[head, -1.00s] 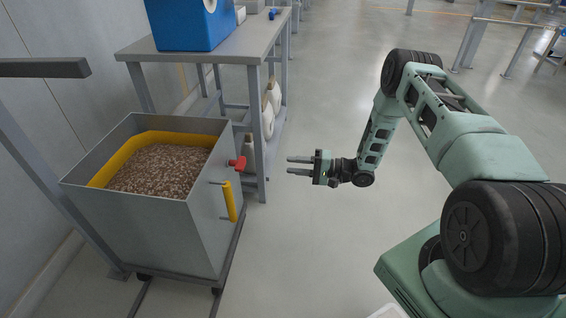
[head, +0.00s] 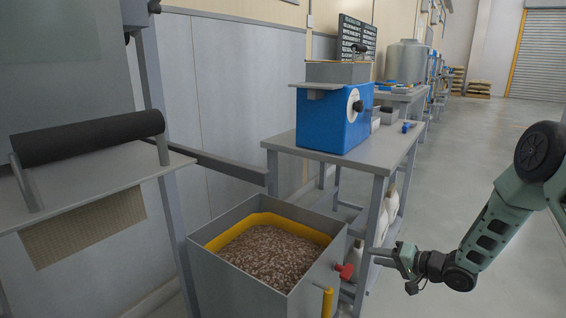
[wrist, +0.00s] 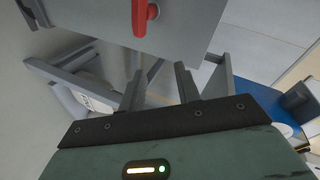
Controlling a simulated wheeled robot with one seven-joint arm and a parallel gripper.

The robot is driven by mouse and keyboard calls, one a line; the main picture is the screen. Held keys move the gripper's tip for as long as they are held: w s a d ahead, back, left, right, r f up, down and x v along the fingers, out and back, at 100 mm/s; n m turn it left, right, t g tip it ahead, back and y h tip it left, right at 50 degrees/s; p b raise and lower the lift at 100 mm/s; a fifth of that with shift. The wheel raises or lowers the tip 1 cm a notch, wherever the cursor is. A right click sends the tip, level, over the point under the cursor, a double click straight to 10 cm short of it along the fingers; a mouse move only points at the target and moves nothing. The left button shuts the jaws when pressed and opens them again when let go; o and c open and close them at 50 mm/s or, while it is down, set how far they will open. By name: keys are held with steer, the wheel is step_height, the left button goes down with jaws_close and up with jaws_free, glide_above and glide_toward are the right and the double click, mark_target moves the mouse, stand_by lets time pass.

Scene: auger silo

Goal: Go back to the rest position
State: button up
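My gripper (head: 376,257) is at the lower right in the head view, pointing left. Its two fingers stand apart with nothing between them; both also show in the wrist view (wrist: 159,88). It is to the right of a grey bin (head: 225,285) full of brown pellets (head: 268,257). The bin's red knob (head: 345,271) is just left of and below the fingertips in the head view, with a visible gap. The knob is at the top of the wrist view (wrist: 143,14), beyond the fingers.
A grey workbench (head: 370,158) carries a blue machine (head: 325,125), its legs close behind my gripper. A yellow handle (head: 327,302) is on the bin's side. A panel with a black roller handle (head: 90,137) is at left. Open floor (head: 470,140) lies to the right.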

steer(key=s+a+r+n+g+h, duration=0.3)
steer(key=s+a+r+n+h, duration=0.4)
steer(key=a+r, duration=0.55)
steer(key=s+a+r+n+g+h, duration=0.1)
steer(key=s+r+n+g, duration=0.25)
steer(key=s, duration=1.35)
steer(key=s+a+r+n+g+h, duration=0.1)
steer(key=s+r+n+g, duration=0.2)
steer(key=s, duration=1.4)
step_height(320, 180, up, 30)
steer(key=m+p, duration=0.1)
steer(key=p, duration=2.8)
steer(key=shift+a+f+m, duration=0.15)
steer(key=shift+f+m, duration=0.05)
steer(key=shift+m, duration=0.15)
